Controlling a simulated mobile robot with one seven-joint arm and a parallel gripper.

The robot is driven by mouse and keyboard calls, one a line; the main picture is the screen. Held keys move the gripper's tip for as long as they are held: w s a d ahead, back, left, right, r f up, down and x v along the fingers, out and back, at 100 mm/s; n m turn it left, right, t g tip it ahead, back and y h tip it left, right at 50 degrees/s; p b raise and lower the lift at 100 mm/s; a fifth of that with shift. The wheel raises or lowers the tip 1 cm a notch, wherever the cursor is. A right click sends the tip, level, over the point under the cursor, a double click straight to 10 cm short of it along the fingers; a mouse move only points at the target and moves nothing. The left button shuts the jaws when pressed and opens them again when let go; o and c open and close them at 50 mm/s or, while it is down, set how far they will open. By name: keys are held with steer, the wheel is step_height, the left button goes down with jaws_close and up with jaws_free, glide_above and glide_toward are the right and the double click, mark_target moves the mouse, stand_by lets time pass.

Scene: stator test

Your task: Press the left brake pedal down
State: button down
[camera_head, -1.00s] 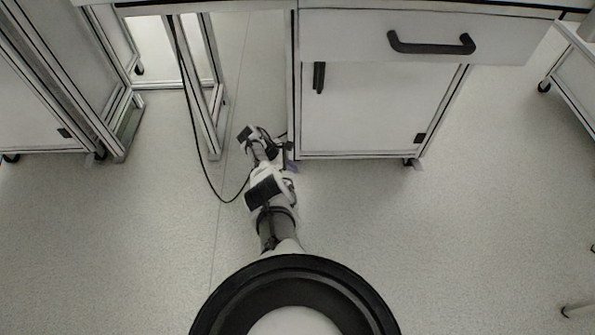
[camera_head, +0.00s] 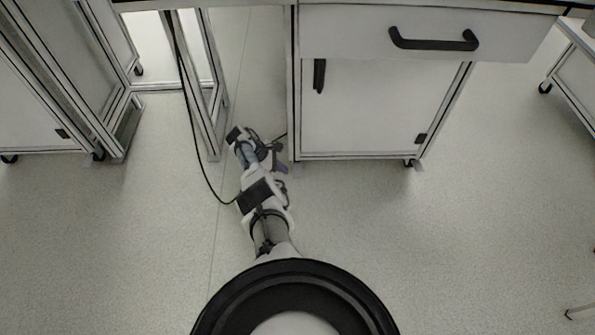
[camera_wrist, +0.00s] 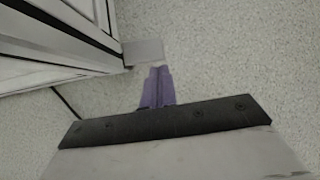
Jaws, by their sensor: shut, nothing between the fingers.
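A flat grey plate (camera_wrist: 144,52) juts out from the lower corner of the cabinet in the wrist view. It looks like the left brake pedal. Whether it is tilted down, I cannot tell. My gripper (camera_wrist: 158,70) has purple fingers, shut and empty, with their tips right by the plate's near edge. I cannot tell if they touch it. In the head view my gripper (camera_head: 282,168) is low, just in front of the cabinet's (camera_head: 370,115) lower left corner. The left pedal is not clearly visible there; my wrist is close by.
A similar pale plate and caster (camera_head: 410,162) show at the cabinet's lower right corner. Another cabinet (camera_head: 40,110) stands far left. The floor (camera_head: 430,240) in front is clear.

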steer(key=p+v, duration=0.4)
steer(key=v, duration=0.9)
steer(key=shift+r+p, duration=0.15)
steer(key=shift+p, duration=0.25)
steer(key=shift+a, duration=0.1)
